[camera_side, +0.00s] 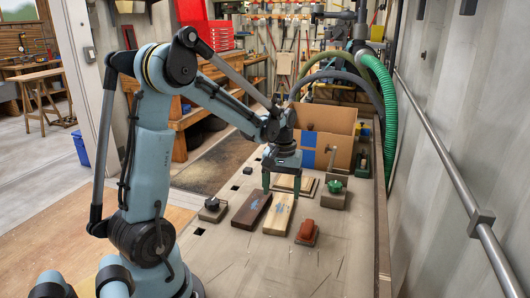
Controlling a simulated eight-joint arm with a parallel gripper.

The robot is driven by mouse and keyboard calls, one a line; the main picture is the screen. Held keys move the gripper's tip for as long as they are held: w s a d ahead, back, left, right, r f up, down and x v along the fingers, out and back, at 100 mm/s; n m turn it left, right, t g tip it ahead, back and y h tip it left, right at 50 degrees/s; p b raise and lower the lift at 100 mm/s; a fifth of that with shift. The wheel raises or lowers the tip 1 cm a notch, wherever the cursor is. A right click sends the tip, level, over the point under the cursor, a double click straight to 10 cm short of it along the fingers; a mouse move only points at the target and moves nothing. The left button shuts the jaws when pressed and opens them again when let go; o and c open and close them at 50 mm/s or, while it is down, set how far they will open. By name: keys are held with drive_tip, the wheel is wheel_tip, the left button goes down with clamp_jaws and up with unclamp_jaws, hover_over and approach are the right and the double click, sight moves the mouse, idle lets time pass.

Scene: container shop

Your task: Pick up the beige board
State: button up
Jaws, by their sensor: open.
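A beige board (279,217) with a small blue-grey mark lies flat on the workbench, its length running away from the camera. My gripper (281,194) points down over the far end of this board, with its two green fingers apart and nothing seen between them. The fingers appear on either side of the board's far end; how high they are above the bench I cannot tell. A dark brown board (250,211) lies just left of the beige one. Another pale board (305,184) lies behind, partly hidden by my gripper.
A reddish-brown block (307,230) lies right of the beige board. A small dark-knobbed item (213,209) sits at left and a green-topped one (334,187) at right. A cardboard box (336,150) stands behind. The bench's front is clear.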

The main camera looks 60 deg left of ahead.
sight(280, 209)
drive_tip(key=shift+s+f, duration=0.1)
drive_tip(key=shift+f, duration=3)
drive_tip(key=c, duration=0.9)
drive_tip(key=shift+r, duration=0.2)
